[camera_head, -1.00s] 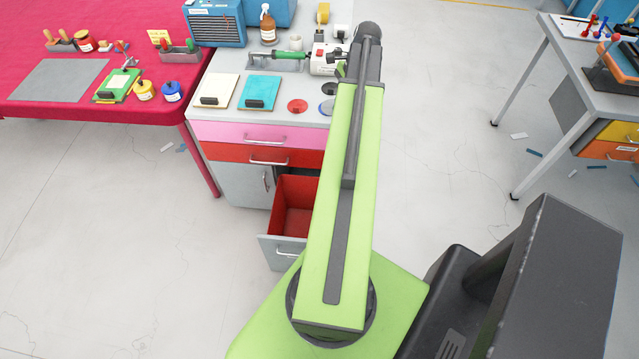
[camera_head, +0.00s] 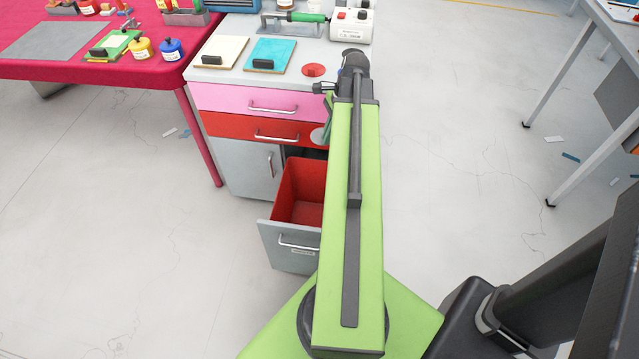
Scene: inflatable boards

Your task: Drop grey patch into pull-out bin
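The grey patch (camera_head: 319,135) is a round pale disc, seen in front of the red drawer and off the bench top. My gripper (camera_head: 326,122) is mostly hidden behind my green arm. It appears shut on the patch, though its fingertips are small and unclear. The pull-out bin (camera_head: 291,246) is a grey-fronted drawer with a red inside, pulled out low on the bench. Its floor looks empty where it shows; its right side is hidden by my arm. The patch is above the bin and toward its back.
A red round patch (camera_head: 313,69) lies on the bench top beside cream (camera_head: 222,51) and teal (camera_head: 270,54) boards. Pink (camera_head: 258,100) and red (camera_head: 255,128) drawers are shut above the bin. A magenta table (camera_head: 100,67) stands left.

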